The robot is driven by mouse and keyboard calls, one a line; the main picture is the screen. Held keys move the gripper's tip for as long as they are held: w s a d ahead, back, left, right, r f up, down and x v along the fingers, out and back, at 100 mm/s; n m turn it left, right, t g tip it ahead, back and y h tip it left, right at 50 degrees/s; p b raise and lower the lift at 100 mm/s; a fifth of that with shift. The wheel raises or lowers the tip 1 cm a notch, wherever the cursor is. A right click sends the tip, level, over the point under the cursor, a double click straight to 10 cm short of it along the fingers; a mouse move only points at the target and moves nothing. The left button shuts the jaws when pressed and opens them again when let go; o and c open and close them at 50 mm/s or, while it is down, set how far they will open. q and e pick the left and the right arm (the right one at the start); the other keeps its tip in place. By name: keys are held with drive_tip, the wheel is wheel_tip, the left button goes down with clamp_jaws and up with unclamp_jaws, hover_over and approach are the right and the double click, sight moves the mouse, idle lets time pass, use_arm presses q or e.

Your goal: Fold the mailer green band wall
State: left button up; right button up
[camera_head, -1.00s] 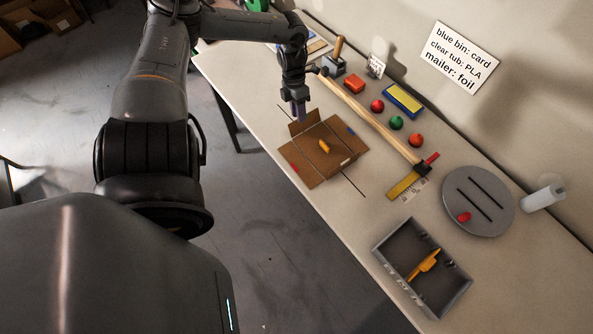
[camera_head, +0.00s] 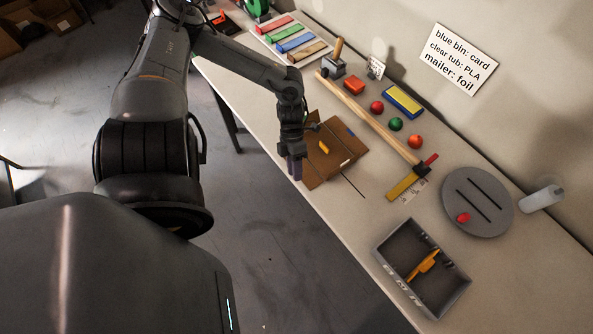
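The mailer is a flat brown cardboard piece (camera_head: 346,146) with raised flaps, lying on the table in the middle. A small orange piece (camera_head: 323,147) lies on it. A blue mark shows at its upper right edge and a pale mark nearer its lower right edge. I cannot make out a green band; my arm hides the mailer's upper left part. My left gripper (camera_head: 295,168) points down at the mailer's left corner, near the table's front edge. Whether its fingers touch the cardboard, or are open or shut, is unclear. My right gripper is out of view.
Colored balls, a yellow-blue block (camera_head: 403,100), a grey disc (camera_head: 478,202) and a grey bin (camera_head: 460,290) with an orange piece stand to the right. A tray of colored bars (camera_head: 290,38) is at the back.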

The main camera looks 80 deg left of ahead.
use_arm(q)
drive_tip(key=shift+n+h, duration=0.5)
drive_tip(key=shift+n, duration=0.1)
drive_tip(key=d, duration=0.4)
drive_tip(key=shift+s+d+r, duration=0.2)
drive_tip(key=shift+s+r, duration=0.05)
drive_tip(key=shift+r, duration=0.1)
